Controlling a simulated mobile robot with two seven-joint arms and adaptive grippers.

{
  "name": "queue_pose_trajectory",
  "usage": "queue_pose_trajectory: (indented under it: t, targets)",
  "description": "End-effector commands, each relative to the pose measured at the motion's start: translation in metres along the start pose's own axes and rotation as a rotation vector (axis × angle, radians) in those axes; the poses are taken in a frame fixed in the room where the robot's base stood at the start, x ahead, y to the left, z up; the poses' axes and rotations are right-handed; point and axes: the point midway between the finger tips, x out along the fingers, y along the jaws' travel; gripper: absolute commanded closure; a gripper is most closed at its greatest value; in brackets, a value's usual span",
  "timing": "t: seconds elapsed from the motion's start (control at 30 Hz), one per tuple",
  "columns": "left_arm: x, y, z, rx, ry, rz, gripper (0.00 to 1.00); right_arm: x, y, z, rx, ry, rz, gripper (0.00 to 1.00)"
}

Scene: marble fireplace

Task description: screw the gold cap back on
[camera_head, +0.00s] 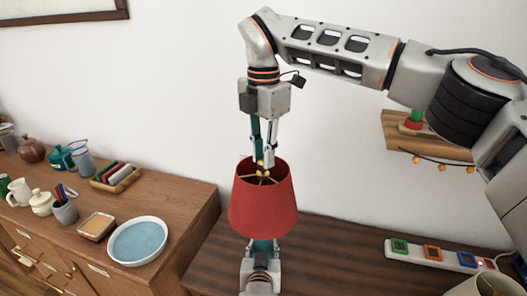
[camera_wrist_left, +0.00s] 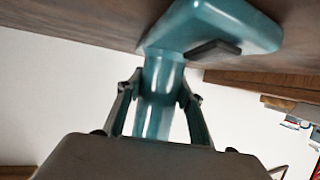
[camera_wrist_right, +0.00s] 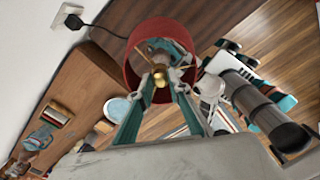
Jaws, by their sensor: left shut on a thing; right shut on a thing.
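A lamp has a red shade (camera_head: 262,205) with a gold frame across its open top, and a teal body. My right gripper (camera_head: 262,155) points straight down over the shade's top opening. It is shut on the round gold cap (camera_wrist_right: 160,77), which sits at the middle of the frame; whether cap and frame touch, I cannot tell. My left gripper (camera_wrist_left: 158,95) is shut on the teal lamp stem (camera_wrist_left: 160,75), just by the wider lamp base (camera_wrist_left: 235,22). The shade hides most of the lamp body in the head view.
The lamp is over a dark wooden table (camera_head: 330,262). A power strip (camera_head: 435,256) lies to the right. A cabinet at left holds a blue-filled bowl (camera_head: 138,241), a crayon-like tray (camera_head: 115,177) and several pots. A wall shelf (camera_head: 425,140) hangs behind my right arm.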

Motion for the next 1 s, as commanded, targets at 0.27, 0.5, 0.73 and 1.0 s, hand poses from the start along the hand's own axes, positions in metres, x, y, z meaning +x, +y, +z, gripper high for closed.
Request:
queue_pose_trajectory:
  t: [0.27,0.5,0.73,1.0]
  targets:
    - [0.0002,-0.0005,-0.0006,0.000,0.001,-0.001,1.00,0.0029,-0.0001,0.0001,0.013,0.000,0.000,0.97]
    - [0.0002,-0.0005,-0.0006,0.000,0.001,-0.001,1.00,0.0029,-0.0006,0.0000,0.314,0.000,0.001,0.97]
    - [0.0002,-0.0005,-0.0006,0.000,0.001,-0.001,1.00,0.0031,-0.0012,-0.0004,0.725,0.000,0.001,0.97]
    - [0.0002,-0.0006,-0.0007,0.000,0.001,-0.001,1.00,0.0034,-0.0017,-0.0009,1.208,0.000,0.002,0.97]
